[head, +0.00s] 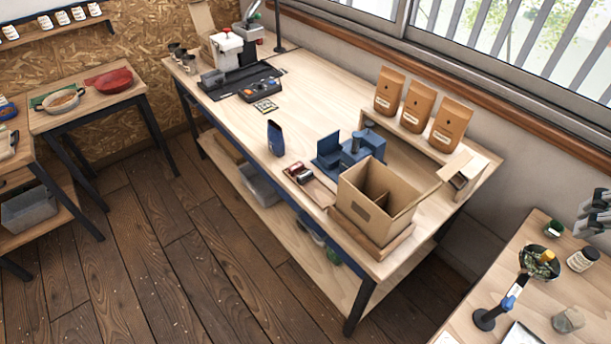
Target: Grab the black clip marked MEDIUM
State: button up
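I cannot make out a black clip marked MEDIUM with certainty. Several dark, clip-like pieces with pale parts (597,205) stand at the right edge, above the right-hand table. They are partly cut off by the frame, and any lettering is too small to read. My gripper is not in view.
The right-hand table (468,290) holds a black-based stand (486,319), a dark bowl (540,262) and a white-labelled jar (582,259). The central workbench (310,100) holds an open cardboard box (375,200), blue equipment (345,150) and brown bags (418,106). Wooden floor (170,260) lies clear at left.

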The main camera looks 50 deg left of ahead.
jog(key=w+a+r+n+g+p, duration=0.1)
jog(key=w+a+r+n+p, duration=0.2)
jog(key=a, duration=1.1)
jog(key=w+a+n+g, duration=0.2)
jog(key=w+a+n, duration=0.15)
jog(key=a, duration=1.05)
jog(key=n+g+h+p, duration=0.1)
jog(key=n+g+p, duration=0.1)
jog(key=n+p, duration=0.35)
send_over(305, 174)
jog(key=b, duration=0.2)
notch_tip(305, 174, down, 10)
jog(key=n, duration=0.2)
notch_tip(305, 174, down, 24)
jog(key=shift+a+r, duration=0.1)
jog(key=shift+f, duration=0.3)
jog(key=shift+f, duration=1.25)
